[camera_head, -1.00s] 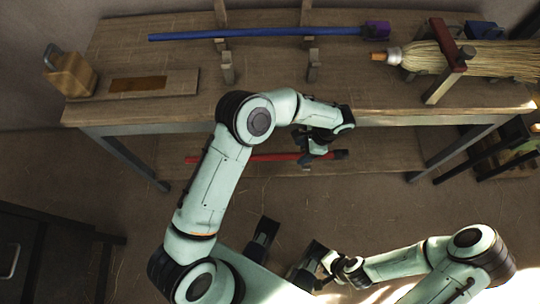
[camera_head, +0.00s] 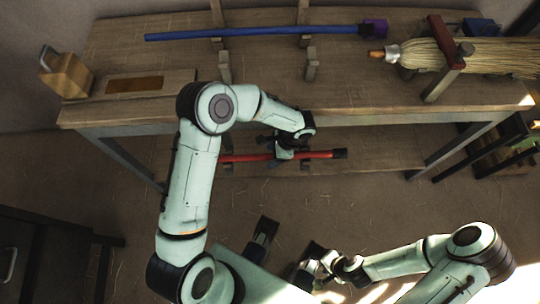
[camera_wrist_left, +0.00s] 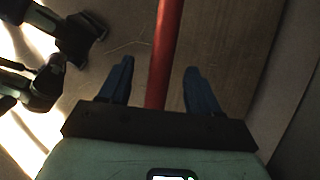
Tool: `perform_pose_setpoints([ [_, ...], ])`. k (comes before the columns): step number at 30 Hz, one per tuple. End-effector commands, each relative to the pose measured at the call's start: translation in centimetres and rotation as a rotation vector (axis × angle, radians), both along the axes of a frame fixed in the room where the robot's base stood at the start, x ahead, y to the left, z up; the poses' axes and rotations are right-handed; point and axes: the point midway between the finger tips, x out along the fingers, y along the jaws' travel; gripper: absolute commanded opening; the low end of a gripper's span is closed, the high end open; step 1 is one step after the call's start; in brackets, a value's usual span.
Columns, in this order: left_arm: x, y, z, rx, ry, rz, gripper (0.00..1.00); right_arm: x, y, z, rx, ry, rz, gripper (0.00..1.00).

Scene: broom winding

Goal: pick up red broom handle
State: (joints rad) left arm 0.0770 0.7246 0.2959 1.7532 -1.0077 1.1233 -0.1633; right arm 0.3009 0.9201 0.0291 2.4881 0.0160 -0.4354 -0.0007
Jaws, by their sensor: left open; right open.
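The red broom handle (camera_head: 320,154) lies on the lower shelf below the workbench, with a dark cap at its right end. My left gripper (camera_head: 283,152) is at the handle's middle and hides part of it. In the left wrist view, the red handle (camera_wrist_left: 165,55) runs between the two blue fingers of my open left gripper (camera_wrist_left: 157,85), with a gap on each side. My right gripper (camera_head: 308,272) is open and empty, low in the head view, well away from the handle.
A blue handle (camera_head: 250,32) lies across wooden supports on the workbench top (camera_head: 175,60). A straw broom (camera_head: 490,58) is held in a wooden clamp (camera_head: 446,60) at the right. A wooden block (camera_head: 66,75) stands at the left. The workbench edge is close above my left forearm.

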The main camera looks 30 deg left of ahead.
Motion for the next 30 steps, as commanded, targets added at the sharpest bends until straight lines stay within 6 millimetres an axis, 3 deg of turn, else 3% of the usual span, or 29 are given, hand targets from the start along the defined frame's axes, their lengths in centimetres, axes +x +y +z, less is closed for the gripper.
perform_pose_setpoints([
  [2, 0.0, 0.0, 0.0, 0.000, 0.000, 0.000, 0.63, 0.0, 0.0, 0.0, 0.000, 0.000, 0.000, 0.63],
  [3, 0.0, 0.0, 0.0, 0.000, 0.000, 0.000, 0.56, 0.0, 0.0, 0.0, 0.000, 0.000, 0.000, 0.63],
  [8, 0.0, 0.0, 0.1, 0.000, 0.000, 0.000, 0.04, 0.0, 0.0, 0.0, 0.000, 0.000, 0.000, 0.63],
  [9, 0.0, 0.0, 0.1, 0.000, 0.000, 0.000, 0.00, 0.0, 0.0, 0.0, 0.000, 0.000, 0.000, 0.63],
  [20, 0.1, 0.0, 0.5, 0.000, -0.002, 0.000, 0.00, 0.0, 0.0, 0.1, 0.000, 0.001, 0.000, 0.63],
  [26, 0.1, 0.0, 2.7, 0.001, -0.004, 0.000, 0.00, -0.2, 0.0, 0.5, 0.001, 0.005, 0.002, 0.63],
  [30, 0.2, 0.0, 5.3, 0.001, -0.006, 0.001, 0.00, -0.3, 0.0, 0.9, 0.002, 0.011, 0.002, 0.63],
])
